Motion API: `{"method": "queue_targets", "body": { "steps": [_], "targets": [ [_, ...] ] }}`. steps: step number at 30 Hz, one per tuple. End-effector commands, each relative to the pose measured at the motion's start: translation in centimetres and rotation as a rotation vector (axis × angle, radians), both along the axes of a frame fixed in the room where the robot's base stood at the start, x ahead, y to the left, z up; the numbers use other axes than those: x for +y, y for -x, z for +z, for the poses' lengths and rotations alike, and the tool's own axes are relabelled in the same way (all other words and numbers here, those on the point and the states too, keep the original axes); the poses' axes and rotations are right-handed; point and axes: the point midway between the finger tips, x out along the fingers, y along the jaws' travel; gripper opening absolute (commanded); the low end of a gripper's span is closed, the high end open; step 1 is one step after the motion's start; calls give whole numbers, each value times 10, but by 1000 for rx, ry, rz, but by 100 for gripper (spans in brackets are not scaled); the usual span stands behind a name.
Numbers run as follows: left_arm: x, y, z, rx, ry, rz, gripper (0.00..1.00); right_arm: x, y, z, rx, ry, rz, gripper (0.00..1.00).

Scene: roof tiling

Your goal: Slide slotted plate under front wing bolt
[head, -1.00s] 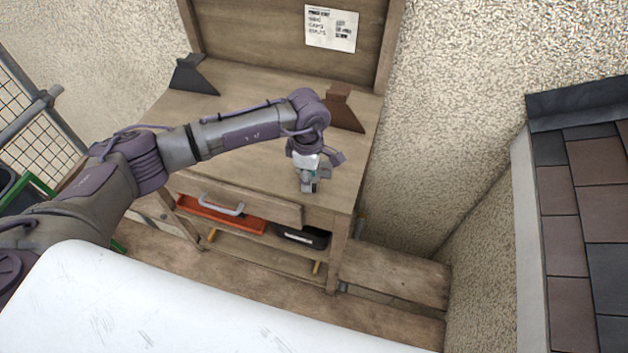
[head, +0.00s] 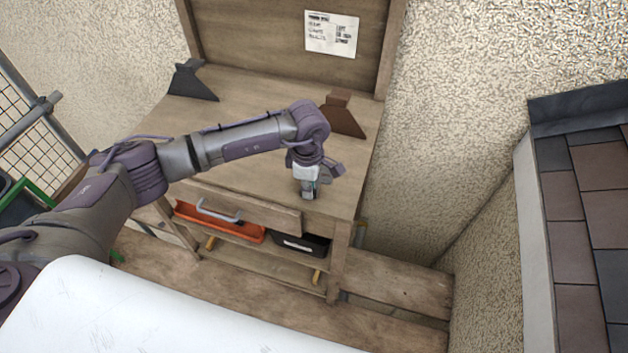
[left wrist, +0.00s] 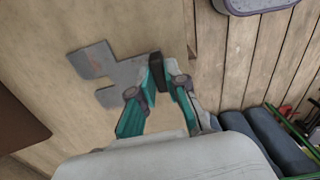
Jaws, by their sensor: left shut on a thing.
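My left gripper (head: 310,194) is over the front right of the wooden workbench top (head: 250,150). In the left wrist view its teal fingers (left wrist: 167,76) close on the near end of a flat grey plate (left wrist: 124,72) with notches in its outline. The plate looks flat along the bench top, near its front edge; whether it touches the wood I cannot tell. I cannot make out a wing bolt in either view. My right gripper is out of view.
A dark grey piece (head: 192,82) and a brown piece (head: 343,117) stand on the bench. Below are an orange tray (head: 220,222) and a black bin (head: 300,243). A tiled roof (head: 585,210) is at right. The bench top's middle is clear.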

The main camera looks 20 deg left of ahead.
Motion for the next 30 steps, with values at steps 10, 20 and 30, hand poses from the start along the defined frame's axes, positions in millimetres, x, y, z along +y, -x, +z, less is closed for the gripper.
{"method": "queue_targets", "body": {
  "steps": [10,20,30],
  "targets": [
    [0,0,4,0,0,0,0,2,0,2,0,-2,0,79],
    [0,0,24,0,0,1,0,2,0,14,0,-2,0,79],
    [0,0,44,-1,0,0,0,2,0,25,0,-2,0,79]
  ]
}}
